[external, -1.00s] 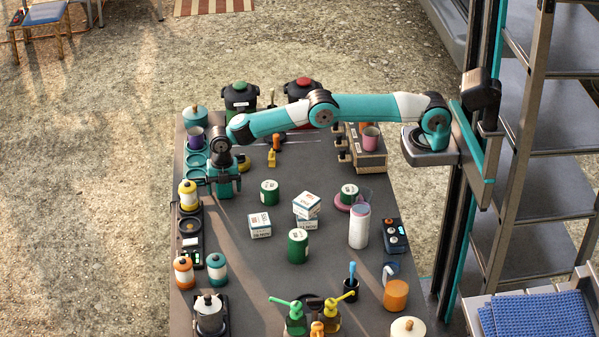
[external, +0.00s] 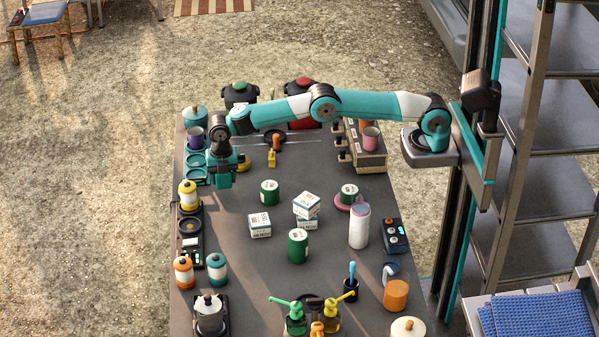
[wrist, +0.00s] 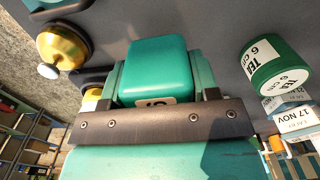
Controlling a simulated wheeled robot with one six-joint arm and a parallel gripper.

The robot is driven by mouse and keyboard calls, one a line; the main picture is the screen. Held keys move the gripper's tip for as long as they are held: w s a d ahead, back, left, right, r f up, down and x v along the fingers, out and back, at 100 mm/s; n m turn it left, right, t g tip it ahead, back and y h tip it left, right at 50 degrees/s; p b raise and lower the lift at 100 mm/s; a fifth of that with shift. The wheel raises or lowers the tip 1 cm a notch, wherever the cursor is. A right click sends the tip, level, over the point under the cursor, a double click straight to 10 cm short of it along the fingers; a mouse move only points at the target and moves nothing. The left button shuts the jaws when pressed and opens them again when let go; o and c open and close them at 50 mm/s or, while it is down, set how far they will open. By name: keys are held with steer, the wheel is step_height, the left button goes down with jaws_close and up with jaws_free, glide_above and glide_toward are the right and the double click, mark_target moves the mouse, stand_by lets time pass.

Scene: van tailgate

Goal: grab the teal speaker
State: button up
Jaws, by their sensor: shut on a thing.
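The teal speaker (wrist: 158,68) is a rounded box with a pale label, close in front of the dark gripper bar in the wrist view. My gripper (wrist: 157,88) is shut on it, with the fingers along its left and right sides. The lower part of the speaker is hidden behind the bar. In the external view my gripper (external: 221,168) points down at the left side of the table, and the speaker (external: 220,181) shows as a teal block at its lower end. I cannot tell whether the speaker is clear of the table.
A yellow-topped jar (external: 188,195) stands on the left edge, close below the gripper. Green tins (external: 269,192) and white boxes (external: 260,225) stand to the right. Teal rings (external: 196,160) and a purple cup (external: 196,137) are behind. Bare table (external: 235,240) lies in front.

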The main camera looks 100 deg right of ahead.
step_height(320, 180, up, 16)
steer(key=p, duration=0.4)
